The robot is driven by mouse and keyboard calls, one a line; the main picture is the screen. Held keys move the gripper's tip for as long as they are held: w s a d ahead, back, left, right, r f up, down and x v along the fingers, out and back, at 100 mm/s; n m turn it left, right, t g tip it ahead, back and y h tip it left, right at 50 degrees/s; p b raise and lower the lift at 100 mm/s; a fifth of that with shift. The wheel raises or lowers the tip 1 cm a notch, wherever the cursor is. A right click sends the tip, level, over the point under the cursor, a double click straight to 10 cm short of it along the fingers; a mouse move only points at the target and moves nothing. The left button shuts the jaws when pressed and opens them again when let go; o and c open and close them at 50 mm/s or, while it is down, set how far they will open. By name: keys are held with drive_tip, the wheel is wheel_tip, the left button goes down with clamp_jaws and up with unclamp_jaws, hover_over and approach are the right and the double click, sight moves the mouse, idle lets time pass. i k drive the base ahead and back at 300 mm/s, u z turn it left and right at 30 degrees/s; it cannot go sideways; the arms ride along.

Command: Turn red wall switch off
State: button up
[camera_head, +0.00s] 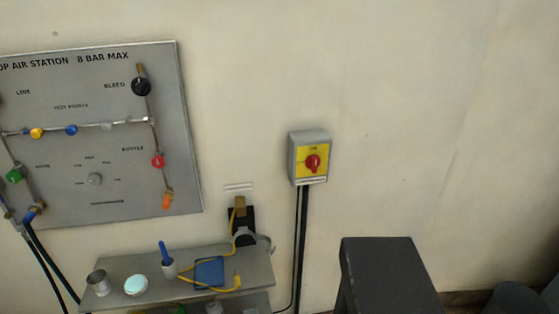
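The red wall switch (313,163) is a red rotary knob on a yellow plate. The plate sits on a grey box (309,138) fixed to the wall, right of the picture's middle. The knob's handle looks roughly upright, but it is too small to read its on or off marking. Nothing covers the switch. My gripper is not in view.
A grey air panel (120,200) with valves and knobs hangs on the left wall. Below it a shelf (255,270) holds a cup, a blue-handled tool and yellow cord. Black cables (301,240) run down from the box. A dark block (388,265) stands at lower right.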

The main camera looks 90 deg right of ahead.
sight(312, 162)
drive_tip(key=u, duration=0.1)
drive_tip(key=k, duration=1.9)
drive_tip(key=u, duration=0.8)
drive_tip(key=k, duration=1.2)
drive_tip(key=u, duration=0.8)
